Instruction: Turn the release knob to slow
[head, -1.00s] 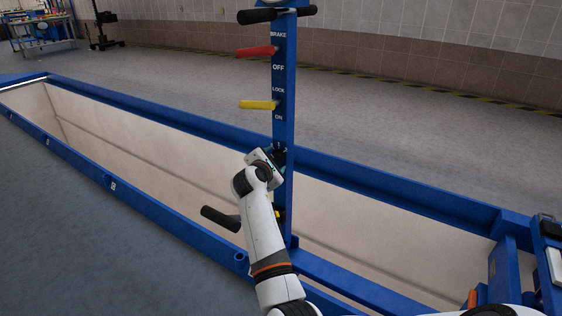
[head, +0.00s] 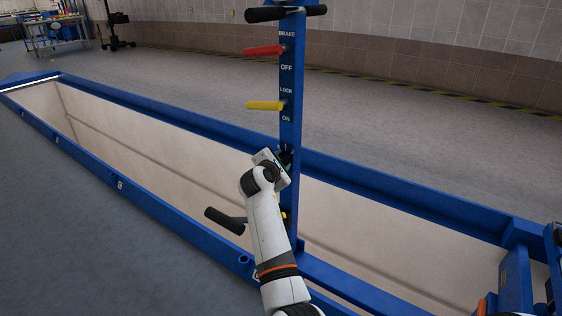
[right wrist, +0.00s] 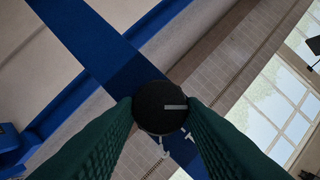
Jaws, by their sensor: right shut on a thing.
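The release knob (right wrist: 160,108) is round and black with a pale pointer line on its face, which points to the right in the right wrist view. In the head view it is mostly hidden behind my right gripper (head: 281,158), low on the blue post (head: 291,85). My right gripper is shut on the knob, with its green ridged fingers on both sides of it. White marks show on the post beside the knob, but I cannot read them. My left gripper is not in view.
Above the knob on the post are a yellow lock lever (head: 265,105), a red brake lever (head: 263,51) and a black handle (head: 270,15). A black lever (head: 224,220) sticks out lower left, near my forearm. A long pit with a blue frame (head: 170,218) lies below.

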